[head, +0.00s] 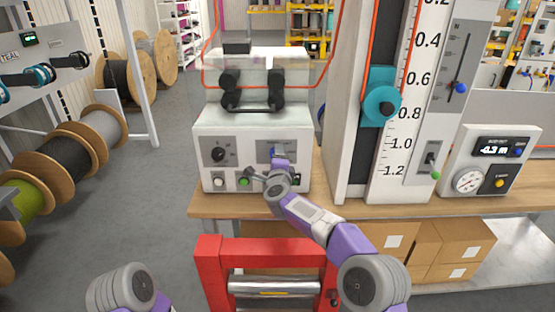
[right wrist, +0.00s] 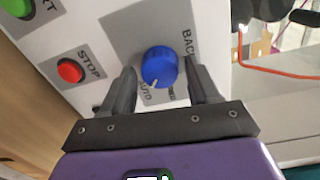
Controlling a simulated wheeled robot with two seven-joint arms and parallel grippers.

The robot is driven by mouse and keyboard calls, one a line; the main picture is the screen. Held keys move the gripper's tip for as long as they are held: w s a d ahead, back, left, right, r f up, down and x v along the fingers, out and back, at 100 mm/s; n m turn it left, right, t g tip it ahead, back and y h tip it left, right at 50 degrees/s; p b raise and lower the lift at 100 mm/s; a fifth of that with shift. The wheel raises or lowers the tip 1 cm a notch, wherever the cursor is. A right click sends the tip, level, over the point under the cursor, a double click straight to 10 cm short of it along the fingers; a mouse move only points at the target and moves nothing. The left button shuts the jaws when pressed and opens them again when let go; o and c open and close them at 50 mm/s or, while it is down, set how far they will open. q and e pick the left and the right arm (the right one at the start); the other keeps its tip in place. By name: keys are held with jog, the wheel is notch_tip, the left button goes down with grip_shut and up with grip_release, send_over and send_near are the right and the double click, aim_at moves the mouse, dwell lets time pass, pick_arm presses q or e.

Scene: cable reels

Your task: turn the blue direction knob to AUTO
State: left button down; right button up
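The blue direction knob (right wrist: 159,67) is on a grey plate of the white machine. In the right wrist view its white pointer mark is at the lower left, toward the AUTO label. A BACK label is at its right, and another label below is partly hidden by a finger. My right gripper (right wrist: 163,74) is open, with one dark finger on each side of the knob and small gaps visible. In the head view my right gripper (head: 278,154) is at the machine's right panel and hides most of the knob. My left gripper is out of view.
A red STOP button (right wrist: 70,71) and a green button (right wrist: 18,8) are left of the knob. A black dial (head: 218,154) is on the left panel. A tall scale column (head: 400,100) stands right of the machine, and a red roller frame (head: 213,275) is in front.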

jog(key=shift+o, duration=0.4)
jog(key=shift+s, duration=0.15)
jog(key=s, duration=0.7)
jog(key=shift+s+r, duration=0.15)
jog(key=shift+d, duration=0.1)
